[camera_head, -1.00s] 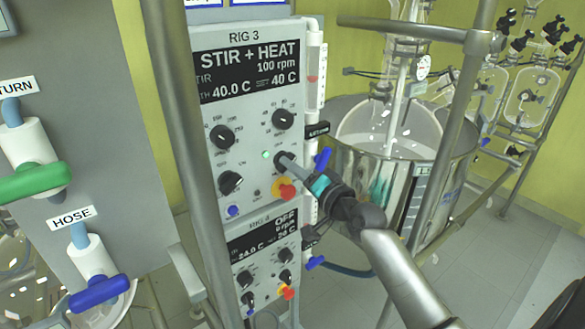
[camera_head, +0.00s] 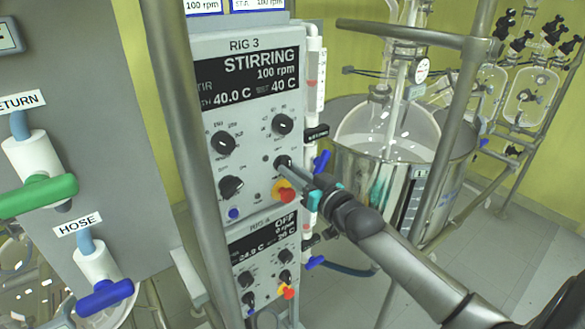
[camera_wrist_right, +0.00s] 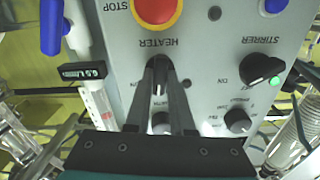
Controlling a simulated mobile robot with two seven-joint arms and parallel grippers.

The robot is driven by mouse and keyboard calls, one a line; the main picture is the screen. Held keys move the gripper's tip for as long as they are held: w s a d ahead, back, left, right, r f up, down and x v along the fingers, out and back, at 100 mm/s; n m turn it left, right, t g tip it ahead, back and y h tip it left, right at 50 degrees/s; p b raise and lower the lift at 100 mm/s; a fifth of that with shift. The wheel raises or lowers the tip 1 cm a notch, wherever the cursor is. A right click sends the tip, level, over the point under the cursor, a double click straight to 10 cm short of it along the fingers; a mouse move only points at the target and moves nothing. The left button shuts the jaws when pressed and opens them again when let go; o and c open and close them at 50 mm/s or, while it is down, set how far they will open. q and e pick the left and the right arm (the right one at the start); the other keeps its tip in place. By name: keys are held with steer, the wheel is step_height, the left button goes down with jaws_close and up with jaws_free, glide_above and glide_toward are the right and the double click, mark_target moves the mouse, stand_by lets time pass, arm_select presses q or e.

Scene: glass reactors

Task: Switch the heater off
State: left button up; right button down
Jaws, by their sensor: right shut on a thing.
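The Rig 3 control panel (camera_head: 255,135) stands in the middle of the head view. Its display (camera_head: 262,77) reads STIRRING, 100 rpm, 40.0 C and 40 C. The heater knob (camera_wrist_right: 158,72), under the label HEATER, is between the fingers of my right gripper (camera_wrist_right: 160,75) in the right wrist view. In the head view my right gripper (camera_head: 291,170) reaches the panel's right side, shut on this knob and partly hiding it. The small lamp (camera_head: 267,158) beside the knob is dark. The stirrer knob (camera_wrist_right: 262,70) has a green lit lamp beside it. My left gripper is not in view.
A red stop button on a yellow base (camera_head: 285,192) sits just below the heater knob. The Rig 4 panel (camera_head: 265,265) is underneath. Metal posts (camera_head: 182,120) stand close to the panel. A steel bath (camera_head: 390,175) is to the right.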

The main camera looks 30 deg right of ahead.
steer(key=shift+n, duration=0.7)
steer(key=shift+n+p, duration=0.3)
steer(key=c, duration=0.8)
jaws_free()
steer(key=s, duration=1)
steer(key=s+d, duration=0.1)
steer(key=s, duration=0.4)
steer(key=shift+s+d, duration=0.1)
steer(key=shift+s, duration=0.05)
